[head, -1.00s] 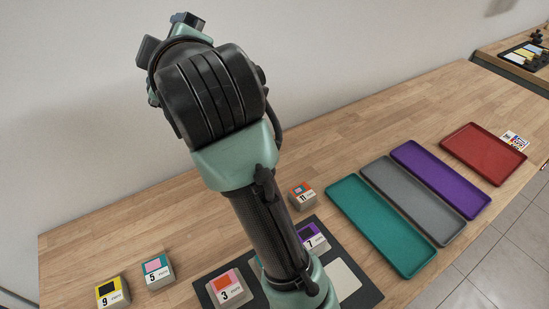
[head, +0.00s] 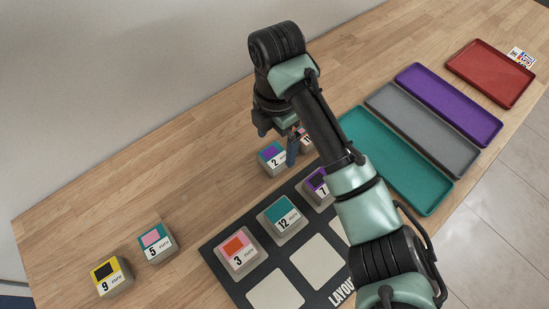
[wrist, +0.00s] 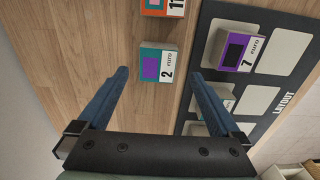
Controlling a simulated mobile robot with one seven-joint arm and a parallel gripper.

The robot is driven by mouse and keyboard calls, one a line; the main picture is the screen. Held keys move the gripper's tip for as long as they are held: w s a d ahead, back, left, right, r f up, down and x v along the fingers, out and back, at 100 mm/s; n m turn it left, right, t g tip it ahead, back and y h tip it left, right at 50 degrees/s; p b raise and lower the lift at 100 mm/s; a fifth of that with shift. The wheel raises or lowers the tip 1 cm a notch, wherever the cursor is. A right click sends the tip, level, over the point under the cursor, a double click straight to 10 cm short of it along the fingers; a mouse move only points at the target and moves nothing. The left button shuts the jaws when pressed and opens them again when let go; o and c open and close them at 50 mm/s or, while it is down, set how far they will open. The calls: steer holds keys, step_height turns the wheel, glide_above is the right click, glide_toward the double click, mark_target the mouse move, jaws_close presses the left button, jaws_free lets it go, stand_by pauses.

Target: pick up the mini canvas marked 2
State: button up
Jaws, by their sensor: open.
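The mini canvas marked 2 (head: 272,157) lies on the wooden table, just beyond the dark layout board. It has a teal face with a purple square and a white label. In the wrist view the canvas marked 2 (wrist: 157,63) sits between and a little ahead of my fingertips, apart from them. My gripper (wrist: 162,78) is open and empty, with its blue fingers on either side of that spot. In the head view my gripper (head: 278,145) is beside the canvas and one finger partly overlaps it in the picture.
The canvas marked 11 (head: 306,141) stands close by, partly hidden by my arm. Canvases 3, 12 and 7 stand on the layout board (head: 222,262). Canvases 5 (head: 157,243) and 9 (head: 111,277) are at the left. A teal tray (head: 400,165) and other trays lie right.

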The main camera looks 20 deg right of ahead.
mark_target(274, 155)
steer(key=shift+w+a+f, duration=0.1)
steer(key=shift+f, duration=2.8)
steer(key=c, duration=1.4)
